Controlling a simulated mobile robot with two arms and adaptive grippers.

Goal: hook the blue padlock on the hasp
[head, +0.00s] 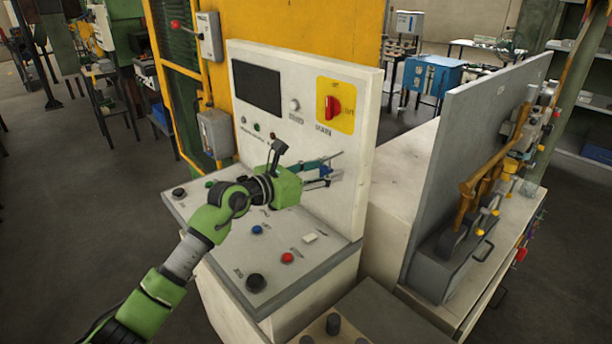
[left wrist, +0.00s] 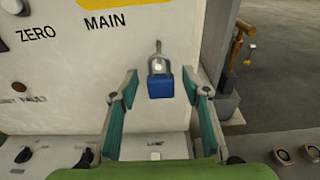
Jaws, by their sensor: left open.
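The blue padlock (left wrist: 160,84) is in the left wrist view, upright against the white panel (left wrist: 70,60), below the word MAIN. Its grey shackle (left wrist: 157,64) is up, at a small metal hasp (left wrist: 158,47) that sticks out of the panel. The shackle appears to be around the hasp, but its far side is hidden. My left gripper (left wrist: 161,104) is open, with one teal finger on each side of the padlock and a gap on both sides. In the head view, my left gripper (head: 328,172) is close to the panel's lower right. My right gripper is not in view.
A red rotary switch (head: 333,107) on a yellow plate sits above the gripper. The sloped desk (head: 225,245) below has several buttons and knobs. A grey upright board (head: 450,150) with hanging tools stands to the right.

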